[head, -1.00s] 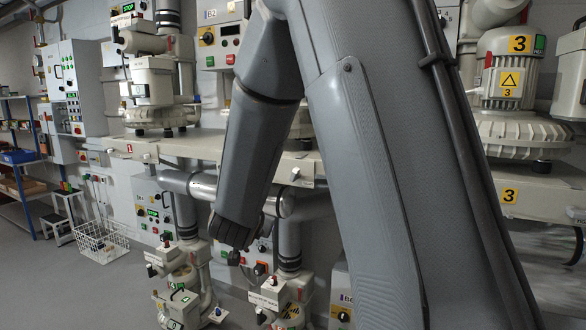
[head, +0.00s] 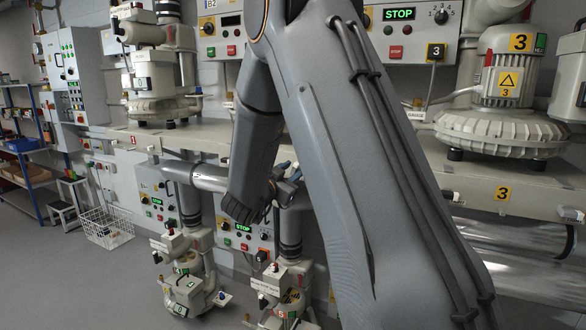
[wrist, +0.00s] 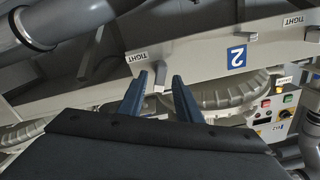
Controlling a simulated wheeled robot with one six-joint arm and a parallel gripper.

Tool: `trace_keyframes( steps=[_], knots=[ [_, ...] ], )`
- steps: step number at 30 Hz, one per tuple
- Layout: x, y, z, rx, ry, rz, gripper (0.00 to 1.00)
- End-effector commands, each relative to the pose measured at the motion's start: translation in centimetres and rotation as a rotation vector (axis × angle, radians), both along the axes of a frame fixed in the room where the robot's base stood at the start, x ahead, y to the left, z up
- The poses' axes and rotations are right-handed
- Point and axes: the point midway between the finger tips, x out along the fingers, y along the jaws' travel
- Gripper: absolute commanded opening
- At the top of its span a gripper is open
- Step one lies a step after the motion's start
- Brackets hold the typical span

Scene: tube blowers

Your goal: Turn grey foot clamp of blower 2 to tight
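In the wrist view, the beam of blower 2 carries a blue "2" plate (wrist: 237,57) and a "TIGHT" label (wrist: 138,57). A small grey foot clamp (wrist: 162,71) with a pale end sits just right of this label. My gripper (wrist: 161,79) is open, its two blue fingers apart, with the clamp's pale end seen between the fingertips. Whether they touch it cannot be told. In the head view my gripper (head: 287,171) shows small beside the bench edge, partly hidden by my arm. Blower 2 is mostly hidden behind my arm there.
A second "TIGHT" label (wrist: 293,20) is on the beam at right. A thick grey pipe (wrist: 35,30) crosses the wrist view's upper left. Blower 3 (head: 509,75) stands at right in the head view. Smaller blowers (head: 285,290) stand below the bench. Open floor lies at left.

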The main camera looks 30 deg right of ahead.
Motion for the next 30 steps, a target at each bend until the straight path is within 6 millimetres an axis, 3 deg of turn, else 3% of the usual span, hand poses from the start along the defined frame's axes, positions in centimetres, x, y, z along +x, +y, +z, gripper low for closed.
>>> trace_keyframes(
  steps=[11, 17, 30],
  knots=[
    [0.42, -0.52, -0.07, 0.000, 0.001, 0.000, 0.31],
    [0.41, -0.52, -0.06, 0.000, 0.001, 0.000, 0.00],
    [0.37, -0.56, -0.21, 0.044, -0.057, 0.001, 0.00]
  ],
)
